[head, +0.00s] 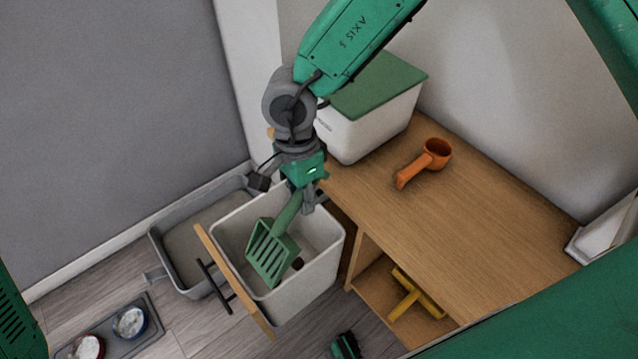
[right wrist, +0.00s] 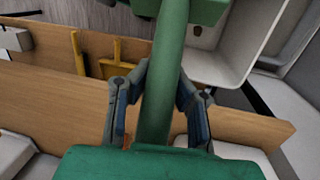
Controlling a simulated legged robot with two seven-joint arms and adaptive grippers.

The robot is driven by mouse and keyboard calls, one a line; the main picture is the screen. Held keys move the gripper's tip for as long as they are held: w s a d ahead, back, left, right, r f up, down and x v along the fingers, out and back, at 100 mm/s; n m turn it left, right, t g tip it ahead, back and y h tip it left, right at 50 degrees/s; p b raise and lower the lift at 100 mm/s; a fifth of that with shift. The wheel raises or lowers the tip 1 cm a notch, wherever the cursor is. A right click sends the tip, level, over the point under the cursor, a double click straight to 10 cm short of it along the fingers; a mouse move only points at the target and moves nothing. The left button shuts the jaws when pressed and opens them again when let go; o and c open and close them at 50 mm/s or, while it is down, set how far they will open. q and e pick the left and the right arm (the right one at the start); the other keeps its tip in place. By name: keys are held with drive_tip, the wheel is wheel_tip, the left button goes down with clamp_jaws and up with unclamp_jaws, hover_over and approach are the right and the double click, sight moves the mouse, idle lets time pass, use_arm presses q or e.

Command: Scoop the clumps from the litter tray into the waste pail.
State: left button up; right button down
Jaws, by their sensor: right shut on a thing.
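My right gripper (head: 303,197) is shut on the handle of a green slotted scoop (head: 272,252); the handle also shows between the fingers in the right wrist view (right wrist: 166,75). The scoop's head points down, tilted, over the open white waste pail (head: 324,267), and its slots look bare. A dark brown clump (head: 297,263) is inside the pail; a dark spot shows there in the right wrist view (right wrist: 197,30). The grey litter tray (head: 160,253) lies on the floor behind the pail, holding litter; the pail partly hides it. I see no clump in its visible part.
The pail has a wooden front panel (head: 232,280) with a dark handle. A wooden bench (head: 480,220) at right bears a white box with a green lid (head: 378,85) and an orange cup scoop (head: 425,160). A yellow tool (head: 412,295) lies below. Bowls (head: 130,322) stand at lower left.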

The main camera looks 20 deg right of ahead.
drive_tip(key=shift+w+d+f+m+t+y+p, duration=0.25)
drive_tip(key=shift+d+m+t+y, duration=0.55)
drive_tip(key=shift+m, duration=0.85)
drive_tip(key=shift+w+d+m+t+y, duration=0.3)
drive_tip(key=shift+d+m+y, duration=0.25)
drive_tip(key=shift+m+y, duration=0.8)
drive_tip(key=shift+w+d+f+m+t+y+p, duration=0.15)
drive_tip(key=shift+w+d+m+t+y, duration=0.35)
drive_tip(key=shift+m, duration=1.4)
drive_tip(key=shift+s+d, duration=0.15)
drive_tip(key=shift+d, duration=0.25)
drive_tip(key=shift+s+a, duration=0.1)
